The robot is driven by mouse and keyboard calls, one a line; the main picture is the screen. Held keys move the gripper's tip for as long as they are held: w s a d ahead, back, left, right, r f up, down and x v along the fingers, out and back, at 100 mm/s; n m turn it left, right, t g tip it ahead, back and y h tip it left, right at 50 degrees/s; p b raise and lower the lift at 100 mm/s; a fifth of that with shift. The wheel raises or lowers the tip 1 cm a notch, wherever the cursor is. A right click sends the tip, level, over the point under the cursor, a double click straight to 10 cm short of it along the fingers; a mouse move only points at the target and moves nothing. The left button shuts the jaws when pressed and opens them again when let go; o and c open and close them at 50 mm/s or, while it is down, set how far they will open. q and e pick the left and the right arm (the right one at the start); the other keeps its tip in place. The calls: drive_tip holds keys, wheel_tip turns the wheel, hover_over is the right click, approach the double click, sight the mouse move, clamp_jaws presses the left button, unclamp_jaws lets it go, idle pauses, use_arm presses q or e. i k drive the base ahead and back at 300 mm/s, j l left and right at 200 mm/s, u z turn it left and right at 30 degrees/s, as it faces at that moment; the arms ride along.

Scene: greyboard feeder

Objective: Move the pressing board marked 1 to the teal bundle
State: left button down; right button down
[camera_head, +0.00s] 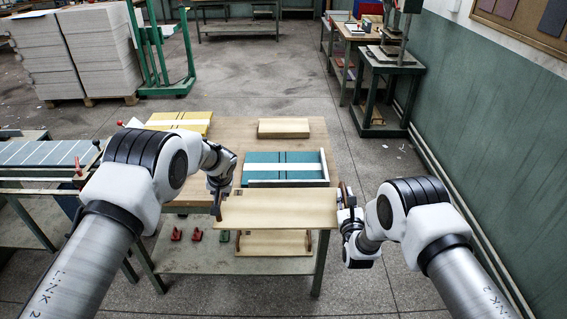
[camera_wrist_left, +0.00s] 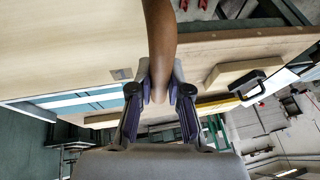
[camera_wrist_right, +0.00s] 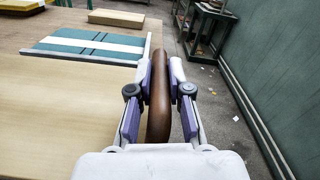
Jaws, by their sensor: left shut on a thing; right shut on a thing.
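A pale wooden pressing board (camera_head: 275,210) is level in front of the teal bundle (camera_head: 262,159); it also shows in the left wrist view (camera_wrist_left: 60,45) and the right wrist view (camera_wrist_right: 60,105). My left gripper (camera_head: 217,205) is shut on the brown handle (camera_wrist_left: 161,35) at the board's left end. My right gripper (camera_head: 344,195) is shut on the brown handle (camera_wrist_right: 159,105) at its right end. A small grey label (camera_wrist_left: 121,75) is on the board, but I cannot read it. The teal bundle lies flat with a white band across it.
A yellow bundle (camera_head: 178,118) lies at the table's back left. Another pale board (camera_head: 284,128) lies behind the teal bundle. Red clamps (camera_head: 197,235) and another board (camera_head: 272,243) show below the tabletop. A work stand (camera_head: 390,75) stands back right.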

sight(282, 168)
drive_tip(key=i, duration=0.95)
